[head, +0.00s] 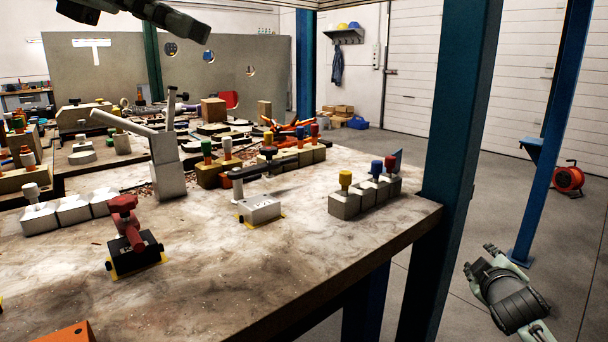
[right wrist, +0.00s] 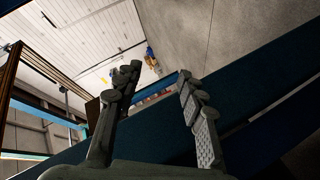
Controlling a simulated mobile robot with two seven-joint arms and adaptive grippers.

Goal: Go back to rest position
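My right gripper (head: 480,260) is in the lower right of the head view, off the table's right edge and past the blue post. In the right wrist view (right wrist: 156,88) its two fingers stand apart with nothing between them. My left gripper (head: 180,20) is a dark shape at the top left of the head view, above the table and cut by the upper edge. Its fingers do not show clearly enough to tell if they are apart.
The worktable (head: 300,245) carries a red-handled clamp (head: 128,228), a grey lever block (head: 166,160) and blocks with coloured knobs (head: 345,200). A blue post (head: 455,150) stands between table and right gripper.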

